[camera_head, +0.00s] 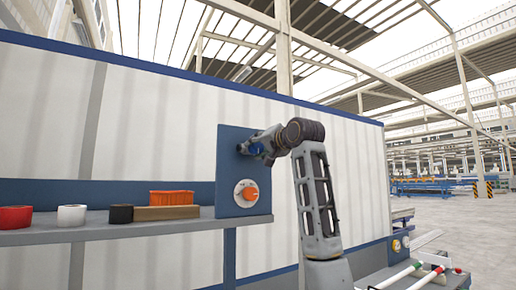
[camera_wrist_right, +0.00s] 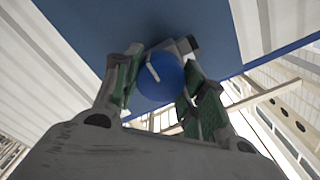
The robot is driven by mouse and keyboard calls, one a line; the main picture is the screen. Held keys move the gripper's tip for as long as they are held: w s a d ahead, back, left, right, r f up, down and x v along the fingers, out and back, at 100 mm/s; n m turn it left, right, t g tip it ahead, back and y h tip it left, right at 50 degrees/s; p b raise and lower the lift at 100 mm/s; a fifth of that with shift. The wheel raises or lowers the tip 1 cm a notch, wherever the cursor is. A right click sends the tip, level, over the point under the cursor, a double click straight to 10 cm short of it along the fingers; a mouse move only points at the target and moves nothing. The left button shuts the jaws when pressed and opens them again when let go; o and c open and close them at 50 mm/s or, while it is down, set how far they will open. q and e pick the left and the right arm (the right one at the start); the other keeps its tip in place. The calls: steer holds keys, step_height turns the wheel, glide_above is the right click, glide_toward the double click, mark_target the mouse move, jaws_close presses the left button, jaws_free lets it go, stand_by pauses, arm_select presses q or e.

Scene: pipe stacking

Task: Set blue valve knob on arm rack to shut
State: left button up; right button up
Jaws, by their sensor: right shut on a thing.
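The blue valve knob (camera_wrist_right: 160,80) sits on the blue panel (camera_head: 230,179) and fills the space between my right gripper's fingers. A pale marker line on the knob slants in the right wrist view. My right gripper (camera_wrist_right: 160,88) is shut on the knob, with a green-padded finger on each side. In the head view my right gripper (camera_head: 258,147) is at the upper part of the panel and hides most of the knob. An orange knob (camera_head: 249,193) on a white dial is lower on the same panel. My left gripper is not in view.
A grey shelf (camera_head: 150,229) left of the panel holds a red roll (camera_head: 15,217), a white roll (camera_head: 71,215), a black roll (camera_head: 121,214) and an orange crate (camera_head: 171,198) on a brown block. A lower bench with pipes (camera_head: 400,276) stands at the right.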

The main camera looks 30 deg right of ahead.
steer(key=o, duration=1)
steer(key=shift+s, duration=0.1)
steer(key=shift+s+d, duration=0.15)
steer(key=shift+s, duration=1.8)
steer(key=shift+s+d, duration=0.2)
steer(key=shift+s, duration=1.8)
steer(key=shift+s+d, duration=0.15)
steer(key=shift+s, duration=1.8)
